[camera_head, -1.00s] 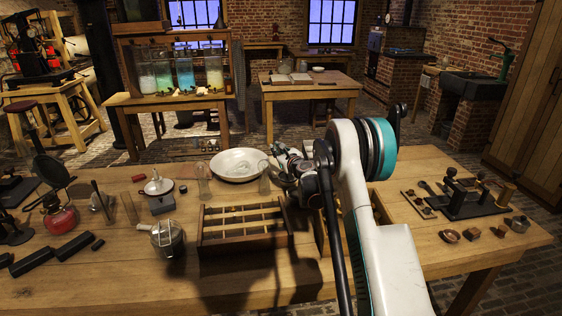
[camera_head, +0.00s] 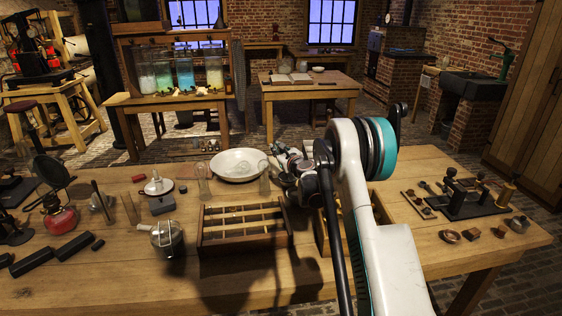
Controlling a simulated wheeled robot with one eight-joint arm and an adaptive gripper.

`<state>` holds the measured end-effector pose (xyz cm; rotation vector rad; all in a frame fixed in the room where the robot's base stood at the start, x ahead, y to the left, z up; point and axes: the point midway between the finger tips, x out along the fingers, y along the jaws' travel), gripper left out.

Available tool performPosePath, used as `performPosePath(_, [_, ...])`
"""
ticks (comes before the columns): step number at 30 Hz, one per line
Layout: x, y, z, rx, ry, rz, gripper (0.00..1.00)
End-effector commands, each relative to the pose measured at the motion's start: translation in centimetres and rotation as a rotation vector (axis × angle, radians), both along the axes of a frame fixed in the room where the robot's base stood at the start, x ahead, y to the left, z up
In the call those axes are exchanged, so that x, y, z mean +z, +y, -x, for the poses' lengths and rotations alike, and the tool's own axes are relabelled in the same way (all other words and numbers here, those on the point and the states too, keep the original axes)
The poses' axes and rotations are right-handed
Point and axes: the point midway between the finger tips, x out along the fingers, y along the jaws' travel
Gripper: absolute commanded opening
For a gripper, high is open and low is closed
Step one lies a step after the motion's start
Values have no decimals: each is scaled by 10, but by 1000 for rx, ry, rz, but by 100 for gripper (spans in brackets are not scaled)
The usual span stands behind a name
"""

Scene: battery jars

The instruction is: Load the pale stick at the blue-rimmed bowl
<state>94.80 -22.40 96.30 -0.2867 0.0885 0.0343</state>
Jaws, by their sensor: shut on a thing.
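A wide pale bowl (camera_head: 230,174) stands at the back of the wooden bench, left of my gripper. A thin darker line runs along its rim, and its blue colour is hard to make out. My gripper (camera_head: 280,158) is just right of the bowl, near the bench's back edge. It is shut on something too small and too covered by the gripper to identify. I cannot make out the pale stick.
Clear glass vessels (camera_head: 203,182) stand in front of the bowl. A slotted wooden rack (camera_head: 243,244) is nearer the front. A red burner (camera_head: 60,219) and dark blocks are at left. A black apparatus (camera_head: 473,200) is at right.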

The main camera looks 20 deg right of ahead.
Motion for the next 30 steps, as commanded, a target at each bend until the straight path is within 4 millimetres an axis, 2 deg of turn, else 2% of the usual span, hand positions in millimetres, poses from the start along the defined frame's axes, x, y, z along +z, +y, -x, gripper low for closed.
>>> performPosePath(30, [70, 0, 0, 0, 0, 0, 0])
